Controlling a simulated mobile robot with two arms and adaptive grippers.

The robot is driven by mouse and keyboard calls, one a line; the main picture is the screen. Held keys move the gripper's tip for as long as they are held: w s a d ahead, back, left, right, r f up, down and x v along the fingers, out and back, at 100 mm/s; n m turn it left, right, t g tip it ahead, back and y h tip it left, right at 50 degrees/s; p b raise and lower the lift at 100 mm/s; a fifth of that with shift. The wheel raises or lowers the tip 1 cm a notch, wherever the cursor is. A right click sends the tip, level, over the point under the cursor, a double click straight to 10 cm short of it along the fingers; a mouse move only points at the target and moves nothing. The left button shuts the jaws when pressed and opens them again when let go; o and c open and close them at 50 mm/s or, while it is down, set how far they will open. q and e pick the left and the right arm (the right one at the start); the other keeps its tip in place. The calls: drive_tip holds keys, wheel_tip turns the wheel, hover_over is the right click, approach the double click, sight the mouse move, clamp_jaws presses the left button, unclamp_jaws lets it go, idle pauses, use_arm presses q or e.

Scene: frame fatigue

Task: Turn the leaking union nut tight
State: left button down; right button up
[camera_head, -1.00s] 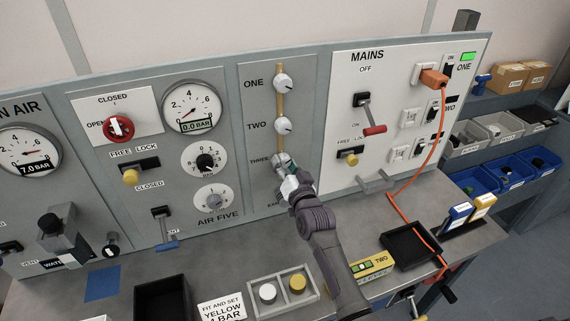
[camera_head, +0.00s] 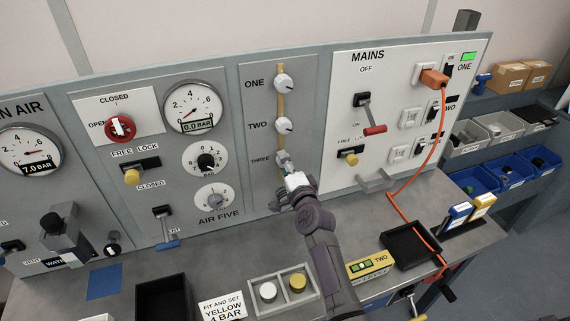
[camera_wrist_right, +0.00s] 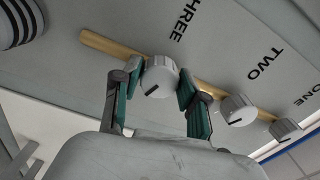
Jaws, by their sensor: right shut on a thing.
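Three round white union nuts with dark marks sit on a brown vertical pipe (camera_head: 280,105), labelled ONE (camera_head: 284,84), TWO (camera_head: 285,125) and THREE (camera_head: 283,157). My right gripper (camera_head: 288,169) is at nut THREE and partly covers it in the head view. In the right wrist view, its two green-lined fingers (camera_wrist_right: 161,78) stand on either side of nut THREE (camera_wrist_right: 158,77) and are shut on it. Nut TWO (camera_wrist_right: 238,109) and nut ONE (camera_wrist_right: 285,129) are clear of the fingers. No leak shows at any nut. My left gripper is not in view.
The MAINS panel (camera_head: 385,75) with levers and an orange cable (camera_head: 437,130) is to the right. The AIR FIVE gauge (camera_head: 193,107) reads 0.0 bar. A grey tray with caps (camera_head: 283,301) and a black tray (camera_head: 410,245) stand on the bench below.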

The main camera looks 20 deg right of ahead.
drive_tip(key=shift+m, duration=1)
drive_tip(key=o, duration=1.1)
drive_tip(key=shift+o, duration=0.2)
drive_tip(key=s, duration=1.2)
drive_tip(key=shift+d, duration=0.2)
